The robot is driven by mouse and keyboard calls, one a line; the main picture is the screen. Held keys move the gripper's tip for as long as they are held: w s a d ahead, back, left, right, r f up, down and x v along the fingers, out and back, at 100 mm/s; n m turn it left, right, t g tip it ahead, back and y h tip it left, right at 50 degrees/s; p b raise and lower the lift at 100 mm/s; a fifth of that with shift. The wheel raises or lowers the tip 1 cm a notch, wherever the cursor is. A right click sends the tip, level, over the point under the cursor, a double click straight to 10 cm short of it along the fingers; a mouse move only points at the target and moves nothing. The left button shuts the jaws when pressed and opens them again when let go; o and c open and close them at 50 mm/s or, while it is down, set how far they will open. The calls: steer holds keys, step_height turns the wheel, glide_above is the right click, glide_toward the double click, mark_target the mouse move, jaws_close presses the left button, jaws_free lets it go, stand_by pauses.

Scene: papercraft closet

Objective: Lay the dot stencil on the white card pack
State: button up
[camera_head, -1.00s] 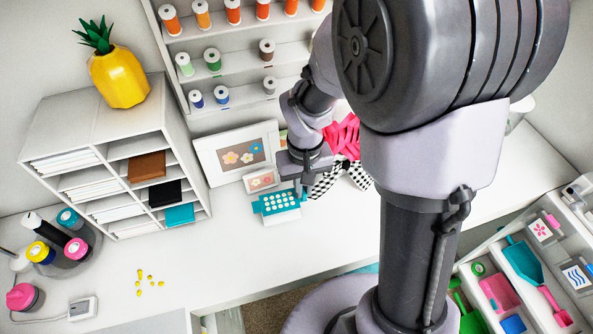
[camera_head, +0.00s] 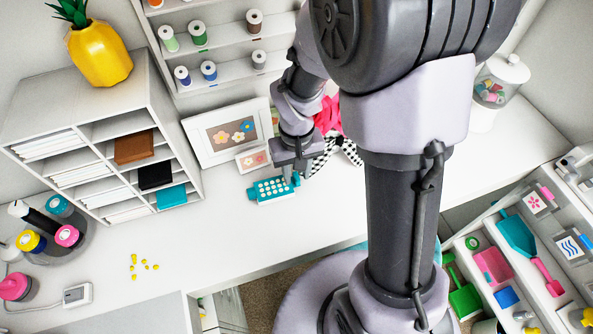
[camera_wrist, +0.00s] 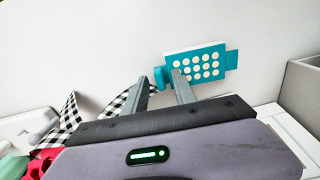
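The teal dot stencil (camera_head: 272,188), with rows of white dots, lies flat on the white card pack (camera_head: 273,201). The pack shows mostly as a thin pale edge under it; the stencil covers the rest. In the wrist view the stencil (camera_wrist: 200,65) is ahead of my gripper (camera_wrist: 160,82), with white showing along its far edge. My gripper also shows in the head view (camera_head: 294,177), at the stencil's right end. Its two fingers stand apart, with the stencil's raised teal tab (camera_wrist: 160,77) between or just beyond their tips. Nothing appears clamped.
A checkered bow (camera_head: 345,150) with pink fabric and leaning picture frames (camera_head: 225,135) stand close behind. A paper shelf (camera_head: 90,150) stands left, and yellow beads (camera_head: 140,266) lie on the desk. The desk in front of the stencil is clear.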

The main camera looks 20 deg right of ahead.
step_height(320, 180, up, 12)
steer(key=t+p, duration=0.1)
steer(key=p, duration=0.1)
steer(key=s+a+r+m+t+y, duration=0.1)
steer(key=s+a+r+m+t, duration=0.1)
steer(key=s+r, duration=0.4)
steer(key=s+a+r+m+t+y, duration=0.1)
steer(key=s+a+r+m+t, duration=0.1)
steer(key=s+r, duration=0.4)
steer(key=shift+s+r+t, duration=0.15)
steer(key=shift+s+t, duration=0.25)
